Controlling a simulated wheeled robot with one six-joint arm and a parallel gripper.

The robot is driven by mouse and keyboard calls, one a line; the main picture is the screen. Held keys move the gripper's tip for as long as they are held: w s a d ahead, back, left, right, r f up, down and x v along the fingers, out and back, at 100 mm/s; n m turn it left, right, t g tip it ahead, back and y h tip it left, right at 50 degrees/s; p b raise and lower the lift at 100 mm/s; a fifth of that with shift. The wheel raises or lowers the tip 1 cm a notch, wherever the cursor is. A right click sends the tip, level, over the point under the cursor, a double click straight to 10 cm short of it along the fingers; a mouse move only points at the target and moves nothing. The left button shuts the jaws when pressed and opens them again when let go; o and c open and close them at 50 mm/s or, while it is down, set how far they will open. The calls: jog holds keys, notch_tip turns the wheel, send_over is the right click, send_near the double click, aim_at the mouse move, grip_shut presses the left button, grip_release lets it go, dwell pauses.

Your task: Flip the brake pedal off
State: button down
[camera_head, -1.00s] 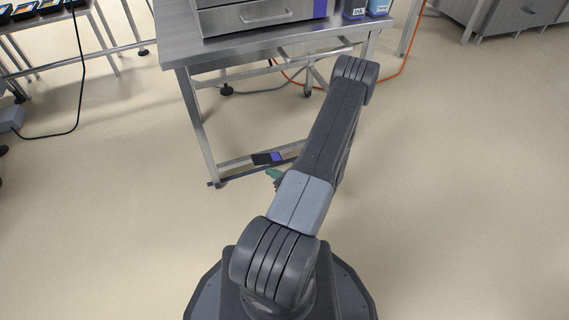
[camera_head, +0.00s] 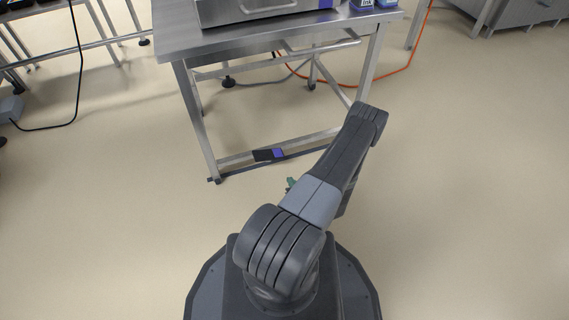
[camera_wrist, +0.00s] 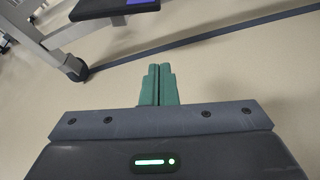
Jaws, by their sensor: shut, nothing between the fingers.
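The brake pedal (camera_head: 265,155) is a small black plate with a purple end. It sits on the low front rail of the steel table, near the left front leg. In the wrist view the pedal (camera_wrist: 110,8) shows at the top edge, partly cut off, beyond the fingertips and up to the left. My gripper (camera_wrist: 158,70) has green fingers pressed together with nothing between them. It is apart from the pedal, over the floor. In the head view only a bit of green finger (camera_head: 291,183) shows beside my arm, in front of the pedal.
The steel table (camera_head: 180,42) carries a metal machine (camera_head: 235,12) and blue containers (camera_head: 361,4). A caster (camera_wrist: 76,70) is near the rail. An orange cable (camera_head: 400,68) lies behind the table. A black cable (camera_head: 78,80) hangs at left. The floor in front is clear.

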aim_at(268, 156)
jog(key=shift+w, duration=0.1)
jog(key=b+x, duration=0.4)
jog(key=x, duration=0.6)
jog(key=shift+d+r, duration=0.25)
jog(key=shift+r, duration=0.75)
jog(key=shift+d+r, duration=0.2)
jog(key=shift+r, duration=0.8)
